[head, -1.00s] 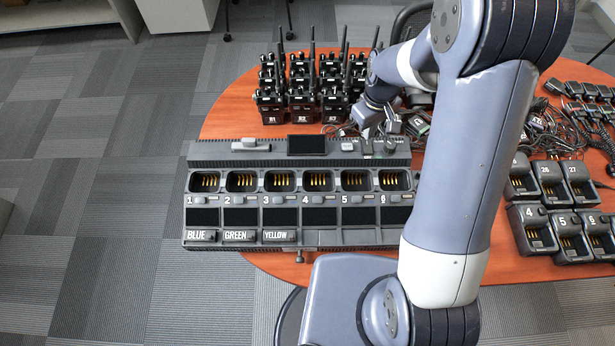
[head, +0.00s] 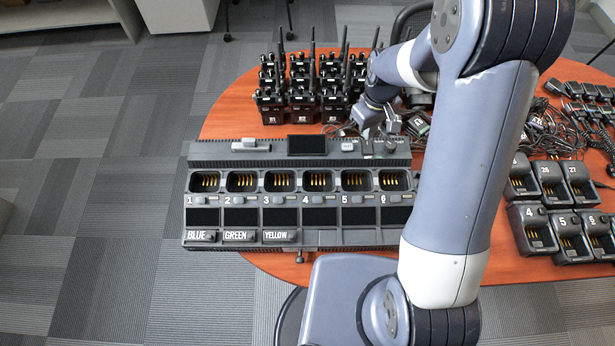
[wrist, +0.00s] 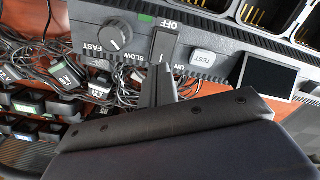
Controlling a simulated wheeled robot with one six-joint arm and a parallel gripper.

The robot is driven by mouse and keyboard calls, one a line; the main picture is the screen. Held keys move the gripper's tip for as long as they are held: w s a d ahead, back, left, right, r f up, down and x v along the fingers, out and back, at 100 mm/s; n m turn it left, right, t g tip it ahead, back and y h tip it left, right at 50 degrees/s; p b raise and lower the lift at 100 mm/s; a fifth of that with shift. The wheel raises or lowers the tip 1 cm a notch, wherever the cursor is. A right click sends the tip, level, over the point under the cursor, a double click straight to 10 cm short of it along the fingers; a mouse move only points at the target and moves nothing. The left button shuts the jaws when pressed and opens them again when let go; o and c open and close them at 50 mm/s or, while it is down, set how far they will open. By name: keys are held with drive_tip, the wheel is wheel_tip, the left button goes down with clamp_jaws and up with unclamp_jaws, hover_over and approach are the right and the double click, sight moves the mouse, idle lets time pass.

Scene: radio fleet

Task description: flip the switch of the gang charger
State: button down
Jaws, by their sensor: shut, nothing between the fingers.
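The gang charger (head: 235,152) is a long dark grey unit on the table, with a row of numbered bays. Its switch (wrist: 165,43) is a dark rocker between the OFF and ON labels in the wrist view. My gripper (wrist: 164,70) is shut and empty, its fingertips at the switch's ON end. I cannot tell whether they touch it. In the head view my gripper (head: 367,138) is over the charger's back right edge. The fingers hide part of the switch's ON end.
A speed knob (wrist: 115,37) and a TEST button (wrist: 202,57) flank the switch. A small screen (head: 307,145) is left of it. Several radios (head: 300,105) stand behind the charger. Cables (head: 345,130) lie beyond its edge. Small chargers (head: 540,235) fill the right side.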

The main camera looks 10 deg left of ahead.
drive_tip(key=shift+f+b, duration=0.8)
drive_tip(key=shift+f, duration=0.2)
idle(0.8)
drive_tip(key=shift+r, duration=0.1)
drive_tip(key=shift+r+p, duration=2.4)
drive_tip(key=shift+r, duration=1.1)
drive_tip(key=shift+f, duration=0.1)
wheel_tip(320, 180, down, 7)
drive_tip(key=b, duration=0.5)
drive_tip(key=shift+r, duration=0.2)
